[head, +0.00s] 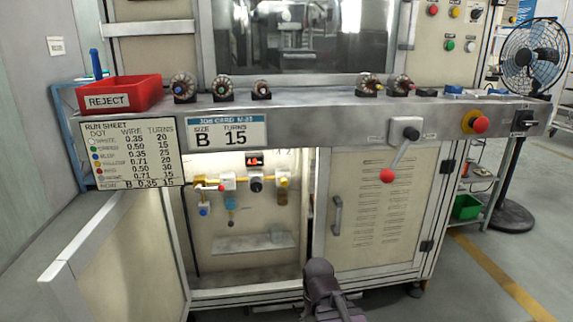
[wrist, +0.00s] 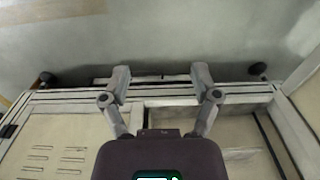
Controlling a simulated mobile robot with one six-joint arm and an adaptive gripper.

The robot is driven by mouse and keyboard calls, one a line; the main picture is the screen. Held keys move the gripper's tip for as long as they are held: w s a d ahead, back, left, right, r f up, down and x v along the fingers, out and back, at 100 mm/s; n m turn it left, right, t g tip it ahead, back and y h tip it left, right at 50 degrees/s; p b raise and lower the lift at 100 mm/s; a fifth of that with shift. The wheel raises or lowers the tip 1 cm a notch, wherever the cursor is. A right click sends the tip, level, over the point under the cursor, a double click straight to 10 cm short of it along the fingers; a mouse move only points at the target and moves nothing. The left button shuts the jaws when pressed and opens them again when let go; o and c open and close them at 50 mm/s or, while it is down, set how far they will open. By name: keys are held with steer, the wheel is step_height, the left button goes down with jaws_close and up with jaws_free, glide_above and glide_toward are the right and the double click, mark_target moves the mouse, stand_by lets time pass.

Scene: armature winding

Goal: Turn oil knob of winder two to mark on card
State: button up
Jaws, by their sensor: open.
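The winder's lower cabinet stands open on the left in the head view. Inside, under a small red display (head: 255,160), is a dark round knob (head: 256,185) on a pale block. A blue knob (head: 204,210) sits lower left, and a yellow-topped fitting (head: 282,180) sits to the right. I cannot read which one is the oil knob, or its setting. The job card (head: 226,133) reads size B, turns 15. My gripper (wrist: 160,78) is open and empty, with its fingers spread in front of the cabinet's lower edge, apart from the knobs.
The open cabinet door (head: 115,255) swings out at left. The vented right door (head: 375,210) is closed. A red-balled lever (head: 388,175) hangs above it. A run sheet (head: 130,152) hangs at left beneath a red reject bin (head: 118,94). Several armatures line the ledge.

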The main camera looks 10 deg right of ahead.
steer(key=w+t+b, duration=0.2)
steer(key=w+t, duration=0.3)
steer(key=w, duration=0.5)
steer(key=n+t+b, duration=0.1)
steer(key=t+b, duration=0.5)
steer(key=t, duration=1)
glide_toward(285, 185)
step_height(285, 185, down, 3)
steer(key=s, duration=0.3)
steer(key=shift+w+d+r+n+t+y, duration=0.1)
steer(key=shift+d+r+n+t+y, duration=0.25)
steer(key=shift+t+y, duration=0.3)
steer(key=shift+w+a+r, duration=0.1)
steer(key=p+x, duration=0.5)
steer(key=x, duration=0.8)
steer(key=shift+w, duration=0.3)
jaws_close()
